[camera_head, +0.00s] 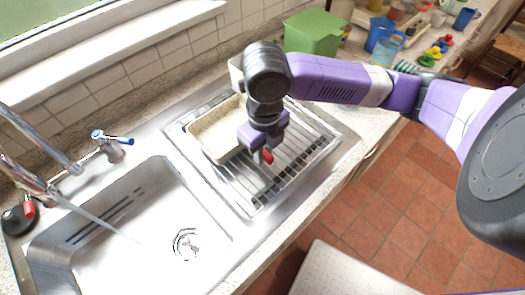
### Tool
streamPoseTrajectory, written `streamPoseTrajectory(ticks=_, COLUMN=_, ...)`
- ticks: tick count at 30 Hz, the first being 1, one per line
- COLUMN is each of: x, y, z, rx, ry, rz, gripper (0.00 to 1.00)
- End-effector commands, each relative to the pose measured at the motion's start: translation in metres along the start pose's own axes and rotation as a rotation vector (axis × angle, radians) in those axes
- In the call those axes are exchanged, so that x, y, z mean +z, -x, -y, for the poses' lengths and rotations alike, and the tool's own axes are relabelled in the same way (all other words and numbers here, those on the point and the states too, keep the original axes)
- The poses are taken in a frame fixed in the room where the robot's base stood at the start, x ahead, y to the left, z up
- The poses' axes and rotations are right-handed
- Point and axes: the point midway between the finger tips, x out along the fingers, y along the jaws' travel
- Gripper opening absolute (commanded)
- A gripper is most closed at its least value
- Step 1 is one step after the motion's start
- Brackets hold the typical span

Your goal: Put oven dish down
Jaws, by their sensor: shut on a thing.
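The oven dish (208,137) is a cream, speckled rectangular dish. It is over the left part of the metal drying rack (290,169) beside the sink. My gripper (259,155) points down at the dish's right side, shut on the dish's edge. The wrist hides part of the dish's right and far end. I cannot tell whether the dish's underside touches the rack.
The sink basin (150,225) lies to the left, with a running tap (40,185). A green box (315,35), a blue jug (379,35) and colourful small items (435,50) stand on the far counter. The right half of the rack is clear.

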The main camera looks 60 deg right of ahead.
Motion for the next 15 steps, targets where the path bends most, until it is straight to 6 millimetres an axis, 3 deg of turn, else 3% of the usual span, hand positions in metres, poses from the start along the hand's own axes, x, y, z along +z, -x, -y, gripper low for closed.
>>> streamPoseTrajectory(ticks=12, x=0.0006, y=-0.0056, z=0.0000, rx=0.000, ry=0.000, rz=0.004, gripper=0.00)
streamPoseTrajectory(ticks=13, x=0.0001, y=-0.0051, z=0.0000, rx=0.000, ry=0.000, rz=0.002, gripper=0.20)
streamPoseTrajectory(ticks=15, x=0.0001, y=-0.0046, z=-0.0001, rx=0.000, ry=0.000, rz=0.001, gripper=0.34)
